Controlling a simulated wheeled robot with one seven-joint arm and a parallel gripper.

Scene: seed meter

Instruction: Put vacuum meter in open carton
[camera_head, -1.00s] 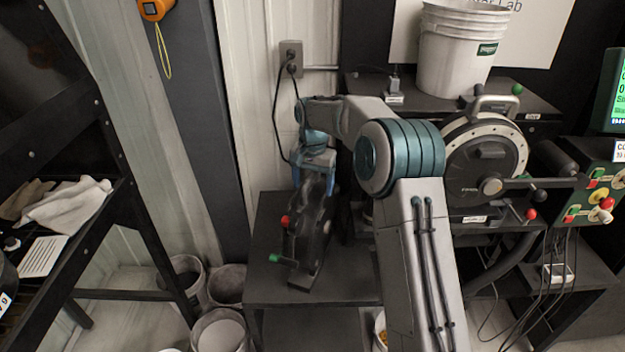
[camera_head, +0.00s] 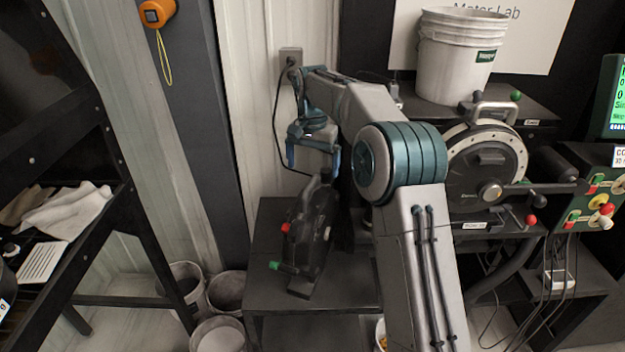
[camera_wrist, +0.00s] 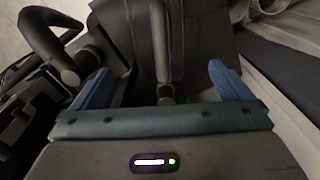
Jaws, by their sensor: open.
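A black vacuum meter (camera_head: 312,235) with a red knob and a green-tipped lever stands on a dark low table (camera_head: 345,285) in the head view. My gripper (camera_head: 313,164) is open and empty just above its top, with the blue fingers spread and pointing down. In the wrist view my gripper (camera_wrist: 160,88) has a finger on each side of a dark upright part, apart from it. A second black meter with a pale dial ring (camera_head: 487,165) is mounted on the bench at right. I cannot see an open carton in either view.
A white bucket (camera_head: 460,55) stands on the shelf behind. A control box (camera_head: 598,190) with coloured knobs is at right. Several pails stand on the floor at left of the table. A black rack (camera_head: 130,215) with gloves is at far left. The table's front is clear.

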